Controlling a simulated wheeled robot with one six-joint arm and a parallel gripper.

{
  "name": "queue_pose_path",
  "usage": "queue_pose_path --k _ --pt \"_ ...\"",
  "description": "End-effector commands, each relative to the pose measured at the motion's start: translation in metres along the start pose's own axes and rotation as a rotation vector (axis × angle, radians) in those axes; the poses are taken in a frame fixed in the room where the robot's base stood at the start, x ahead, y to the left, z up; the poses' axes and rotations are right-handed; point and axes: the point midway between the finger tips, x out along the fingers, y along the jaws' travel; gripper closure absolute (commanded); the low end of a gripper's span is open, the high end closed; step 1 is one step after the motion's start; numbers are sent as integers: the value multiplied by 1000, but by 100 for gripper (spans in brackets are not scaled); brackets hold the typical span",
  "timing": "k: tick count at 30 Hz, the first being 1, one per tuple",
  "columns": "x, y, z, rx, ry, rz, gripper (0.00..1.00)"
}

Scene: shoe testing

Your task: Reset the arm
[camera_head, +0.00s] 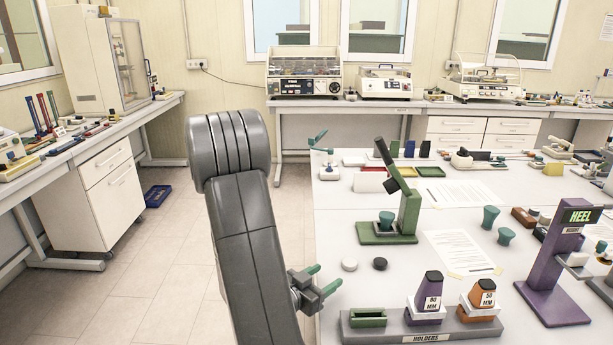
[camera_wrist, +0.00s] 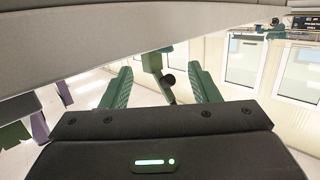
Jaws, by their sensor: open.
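My gripper (camera_head: 324,279) is at the left edge of the table (camera_head: 334,232) in the head view, with its green fingers pointing right. It also shows in the wrist view (camera_wrist: 162,86), where its two green fingers stand apart. It is open and nothing is held between the fingers. A green and dark shape (camera_wrist: 156,66) shows beyond the gap in the wrist view. My grey arm rises in the middle of the head view and hides part of the floor and the table's left edge.
A green stand (camera_head: 408,212) stands on the table to the right of my gripper. A holder rack (camera_head: 380,334) with purple and orange blocks lies at the front. A purple heel stand (camera_head: 554,262) is at the right. The floor (camera_head: 150,260) to the left is open.

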Motion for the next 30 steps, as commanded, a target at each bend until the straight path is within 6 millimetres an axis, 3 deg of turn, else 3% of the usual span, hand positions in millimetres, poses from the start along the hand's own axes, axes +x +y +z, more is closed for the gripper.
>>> queue_pose_path --k 17,18,21,30 --pt "100 2 -1 -1 -1 4 45" --pt "98 1 6 -1 -1 0 45" --pt "95 0 -7 3 1 0 45" --pt "94 0 -14 0 -1 1 45"
